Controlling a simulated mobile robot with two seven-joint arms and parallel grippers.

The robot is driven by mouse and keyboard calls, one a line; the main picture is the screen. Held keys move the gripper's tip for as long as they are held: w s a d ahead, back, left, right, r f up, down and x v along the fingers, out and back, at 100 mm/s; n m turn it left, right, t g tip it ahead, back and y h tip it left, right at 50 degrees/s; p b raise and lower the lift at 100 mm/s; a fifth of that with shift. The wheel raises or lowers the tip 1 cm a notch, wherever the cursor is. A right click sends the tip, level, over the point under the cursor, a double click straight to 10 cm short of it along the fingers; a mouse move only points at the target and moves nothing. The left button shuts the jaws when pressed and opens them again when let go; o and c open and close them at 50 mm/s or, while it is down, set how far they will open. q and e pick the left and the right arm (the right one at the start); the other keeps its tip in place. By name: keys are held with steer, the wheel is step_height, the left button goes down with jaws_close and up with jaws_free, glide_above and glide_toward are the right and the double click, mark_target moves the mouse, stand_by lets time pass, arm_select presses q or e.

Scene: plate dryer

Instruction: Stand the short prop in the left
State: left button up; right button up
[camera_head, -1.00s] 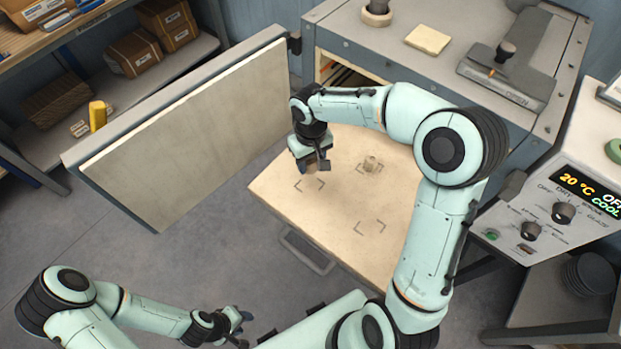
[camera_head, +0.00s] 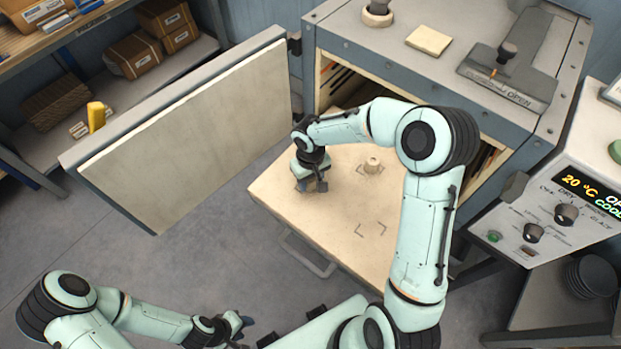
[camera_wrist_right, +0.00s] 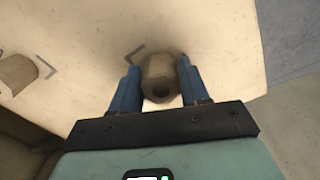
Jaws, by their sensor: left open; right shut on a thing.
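My right gripper (camera_head: 311,187) is over the left part of the pale pull-out shelf (camera_head: 325,232). In the right wrist view its blue fingers (camera_wrist_right: 160,88) are shut on a short brown cylindrical prop with a hole in its end (camera_wrist_right: 161,72). The held prop looks upright, close over or on the shelf; I cannot tell whether it touches. It is hidden in the head view. A second prop (camera_head: 372,165) stands at another marked spot, and it also shows in the right wrist view (camera_wrist_right: 17,74). My left gripper (camera_head: 240,328) is open and empty at the lower left.
The open dryer door (camera_head: 190,130) stands to the left of the shelf. The dryer (camera_head: 400,65) is behind, with a control panel (camera_head: 555,215) at right. An empty corner-marked spot (camera_head: 370,229) lies on the shelf's front part, which is clear.

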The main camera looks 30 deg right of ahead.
steer(key=shift+f, duration=0.25)
steer(key=o, duration=1.1)
arm_select(q)
steer(key=shift+s+f, duration=0.1)
steer(key=shift+s, duration=0.05)
arm_select(e)
steer(key=shift+s+r, duration=0.1)
steer(key=shift+r, duration=0.5)
arm_select(q)
steer(key=shift+w+r+p, duration=0.55)
steer(key=shift+w+r, duration=0.15)
steer(key=shift+r, duration=0.05)
arm_select(e)
step_height(320, 180, up, 11)
steer(key=shift+r, duration=0.2)
